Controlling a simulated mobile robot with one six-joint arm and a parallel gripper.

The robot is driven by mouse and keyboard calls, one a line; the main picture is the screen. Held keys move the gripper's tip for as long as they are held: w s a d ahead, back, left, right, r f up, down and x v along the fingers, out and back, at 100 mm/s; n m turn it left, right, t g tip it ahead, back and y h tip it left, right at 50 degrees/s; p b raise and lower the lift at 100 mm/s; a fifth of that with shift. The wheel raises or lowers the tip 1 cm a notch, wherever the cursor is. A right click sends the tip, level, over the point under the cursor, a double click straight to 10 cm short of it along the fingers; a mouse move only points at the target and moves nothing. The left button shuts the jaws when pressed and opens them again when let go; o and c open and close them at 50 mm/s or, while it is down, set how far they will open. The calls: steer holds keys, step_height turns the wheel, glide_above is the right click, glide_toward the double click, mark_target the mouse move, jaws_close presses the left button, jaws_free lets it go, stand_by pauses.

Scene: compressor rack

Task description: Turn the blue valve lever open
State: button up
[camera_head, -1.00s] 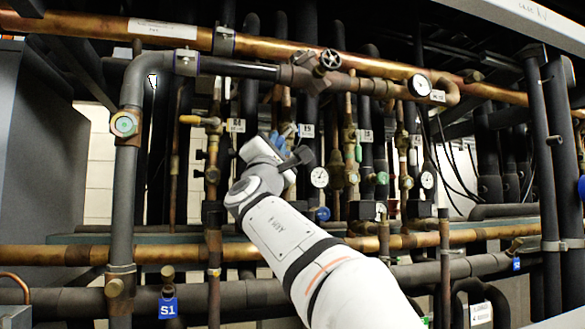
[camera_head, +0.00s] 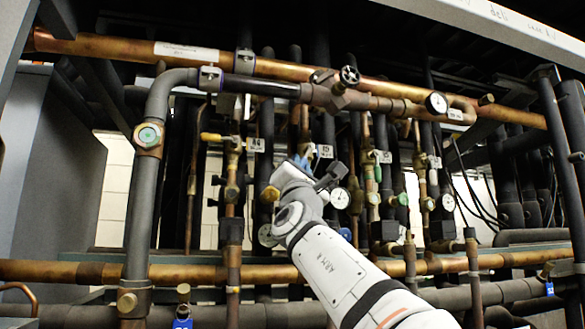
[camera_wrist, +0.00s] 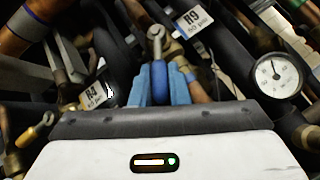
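The blue valve lever (camera_wrist: 159,82) has a dark blue handle and a metal upper part, and shows in the middle of the wrist view. My gripper (camera_wrist: 160,88) has light blue fingers, one on each side of the handle. They look close against it, with little or no gap. In the head view my gripper (camera_head: 303,163) reaches in among the upright pipes, left of a white-faced gauge. The lever cannot be told apart there, as my wrist and fingers cover that spot.
A round gauge (camera_wrist: 277,75) is close on the right in the wrist view. A yellow-handled valve (camera_head: 213,137) is to the left. Upright pipes crowd both sides.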

steer(key=o, duration=0.5)
steer(key=shift+s, duration=0.15)
steer(key=shift+c, duration=0.2)
steer(key=b+v, duration=0.3)
steer(key=v, duration=0.4)
steer(key=shift+s+f+b, duration=0.25)
steer(key=shift+b, duration=0.05)
